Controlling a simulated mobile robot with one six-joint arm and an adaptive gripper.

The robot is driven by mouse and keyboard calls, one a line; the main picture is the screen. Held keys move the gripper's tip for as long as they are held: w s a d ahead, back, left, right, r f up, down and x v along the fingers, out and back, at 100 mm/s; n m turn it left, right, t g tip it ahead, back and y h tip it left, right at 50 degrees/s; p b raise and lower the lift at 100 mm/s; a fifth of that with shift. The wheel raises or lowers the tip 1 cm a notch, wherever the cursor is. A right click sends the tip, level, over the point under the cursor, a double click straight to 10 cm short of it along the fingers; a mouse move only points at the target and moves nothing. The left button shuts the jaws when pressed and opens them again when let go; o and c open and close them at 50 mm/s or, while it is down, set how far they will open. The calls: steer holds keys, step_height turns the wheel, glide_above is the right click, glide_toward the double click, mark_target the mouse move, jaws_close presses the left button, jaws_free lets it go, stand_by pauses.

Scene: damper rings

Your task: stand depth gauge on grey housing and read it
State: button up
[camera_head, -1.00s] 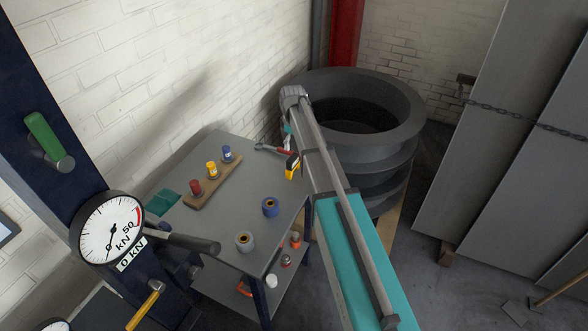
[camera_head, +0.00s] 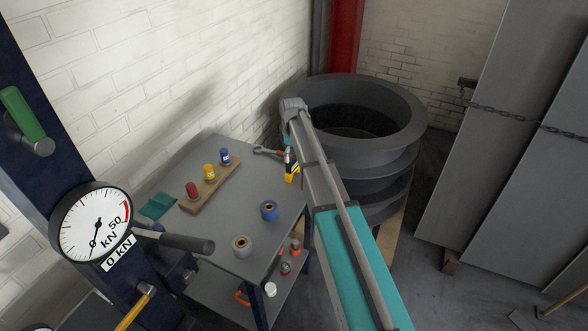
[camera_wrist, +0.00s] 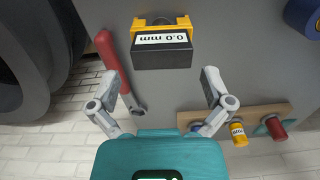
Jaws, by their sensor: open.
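The depth gauge (camera_head: 292,176) is yellow and black and is at the right back edge of the grey table. In the wrist view the depth gauge (camera_wrist: 162,48) shows its black face with a label reading 0.0 mm. My gripper (camera_wrist: 160,76) is open and empty, its fingertips apart and just short of the gauge, one toward each side. In the head view my arm partly hides the gripper. The grey housing (camera_head: 242,240), a short ring with a brassy centre, stands near the table's front edge.
A blue housing (camera_head: 269,209) stands behind the grey one. A wooden rack (camera_head: 208,190) holds red, yellow and blue pieces. A red-handled wrench (camera_wrist: 112,58) lies beside the gauge. Large dark rings (camera_head: 400,95) stand right of the table. A gauge dial (camera_head: 92,225) is at left.

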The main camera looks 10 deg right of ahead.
mark_target(292, 160)
steer(key=shift+f, duration=0.1)
steer(key=shift+s+a+f+b, duration=0.1)
steer(key=shift+f+b, duration=2.45)
steer(key=shift+b, duration=0.1)
steer(key=c, duration=1.1)
steer(key=shift+o, duration=0.2)
steer(key=shift+r, duration=0.2)
step_height(292, 160, up, 3)
steer(key=p, duration=0.3)
steer(key=s+a+r+p, duration=0.5)
steer(key=s+r+p, duration=0.4)
steer(key=s, duration=0.4)
steer(key=shift+r+p, duration=0.35)
steer(key=shift+p, duration=0.2)
